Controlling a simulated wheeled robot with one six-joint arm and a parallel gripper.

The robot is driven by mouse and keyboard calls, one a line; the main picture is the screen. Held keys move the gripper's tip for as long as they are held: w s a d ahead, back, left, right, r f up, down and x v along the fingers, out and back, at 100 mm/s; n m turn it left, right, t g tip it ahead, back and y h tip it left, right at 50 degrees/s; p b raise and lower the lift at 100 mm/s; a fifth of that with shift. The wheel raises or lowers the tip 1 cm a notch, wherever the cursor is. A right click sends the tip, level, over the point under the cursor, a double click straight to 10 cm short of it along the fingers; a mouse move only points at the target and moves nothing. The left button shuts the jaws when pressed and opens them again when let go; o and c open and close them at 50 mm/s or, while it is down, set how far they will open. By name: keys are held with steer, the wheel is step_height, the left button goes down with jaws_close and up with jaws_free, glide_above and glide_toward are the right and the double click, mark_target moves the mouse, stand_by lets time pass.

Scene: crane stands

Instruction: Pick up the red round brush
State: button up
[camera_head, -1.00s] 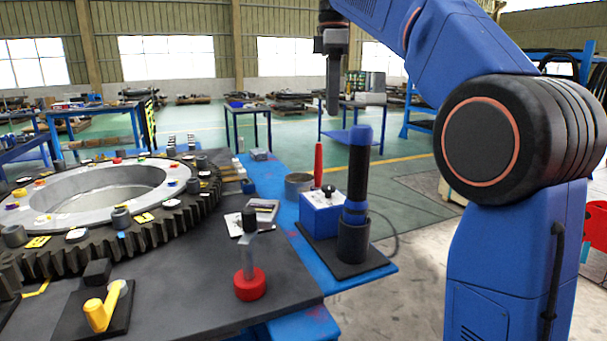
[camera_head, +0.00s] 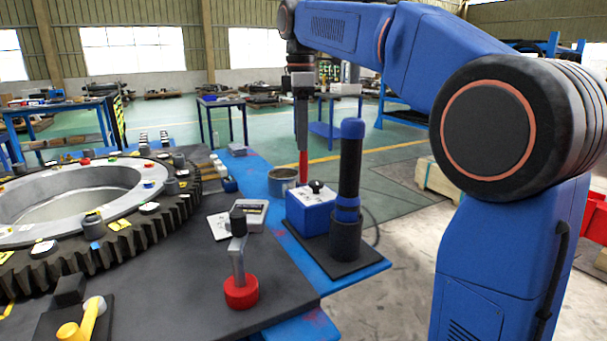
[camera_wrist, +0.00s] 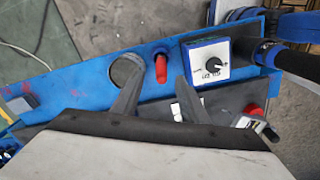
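The red round brush (camera_head: 303,164) shows as a slim red upright handle at the bench's far side, left of the blue box. Its lower end is hidden. In the wrist view, the red handle (camera_wrist: 161,67) shows between and just beyond the fingertips. My gripper (camera_head: 302,148) points down above it and overlaps its top in the head view. In the wrist view, my gripper (camera_wrist: 159,82) has its two fingers apart, with a gap on both sides of the red handle. I see no grip on it.
A blue box with a dial (camera_head: 310,209) and a blue-and-black upright tool (camera_head: 348,185) stand close on the right. A grey round container (camera_head: 282,183) stands close on the left. A red-based tool (camera_head: 241,291) and a large gear (camera_head: 150,231) occupy the dark table.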

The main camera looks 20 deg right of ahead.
glide_above(304, 182)
steer(key=shift+w+d+f, duration=0.1)
steer(key=shift+w+f, duration=0.15)
steer(key=shift+f, duration=1.5)
steer(key=shift+w+f, duration=0.2)
steer(key=shift+f, duration=1.55)
jaws_close()
